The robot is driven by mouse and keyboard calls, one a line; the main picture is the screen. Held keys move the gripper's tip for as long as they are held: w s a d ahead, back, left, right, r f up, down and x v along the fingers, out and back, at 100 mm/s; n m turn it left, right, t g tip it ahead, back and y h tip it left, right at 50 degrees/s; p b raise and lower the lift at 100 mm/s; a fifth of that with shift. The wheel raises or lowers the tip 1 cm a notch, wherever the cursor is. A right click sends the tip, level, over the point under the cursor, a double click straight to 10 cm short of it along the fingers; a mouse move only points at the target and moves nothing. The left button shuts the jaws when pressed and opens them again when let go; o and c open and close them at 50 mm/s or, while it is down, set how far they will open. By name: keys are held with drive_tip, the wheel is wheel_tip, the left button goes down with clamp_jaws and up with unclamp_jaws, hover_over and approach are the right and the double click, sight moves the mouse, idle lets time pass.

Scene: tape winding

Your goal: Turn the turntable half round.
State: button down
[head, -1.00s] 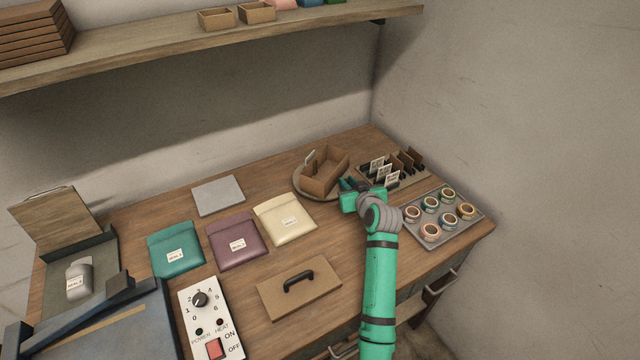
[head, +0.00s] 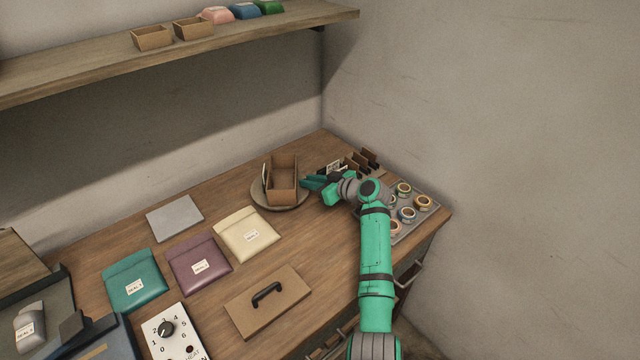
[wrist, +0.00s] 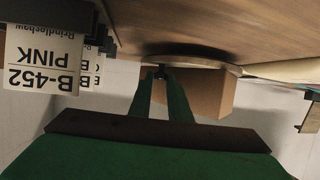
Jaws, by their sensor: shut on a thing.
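The round turntable (head: 283,208) lies on the desk near the back wall. An open brown cardboard box (head: 283,180) stands on it, with a thin card upright at its left side. My gripper (head: 308,183) is at the turntable's right edge. In the wrist view, which looks upside down, the fingers (wrist: 161,76) close on a small dark knob (wrist: 160,70) at the turntable's rim (wrist: 215,61). The box (wrist: 208,94) shows behind the fingers. Most of the knob is hidden by the fingers.
A rack of label cards (head: 345,165) stands close right of my gripper; one reads B-452 PINK (wrist: 42,70). A tray of tape rolls (head: 432,208) is at the right. Cream (head: 247,234), purple (head: 199,264) and teal (head: 134,281) pouches lie left.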

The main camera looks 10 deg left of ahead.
drive_tip(key=shift+w, duration=0.1)
idle(0.3)
drive_tip(key=c, duration=2)
unclamp_jaws()
drive_tip(key=v, duration=1.1)
drive_tip(key=shift+w+a, duration=0.1)
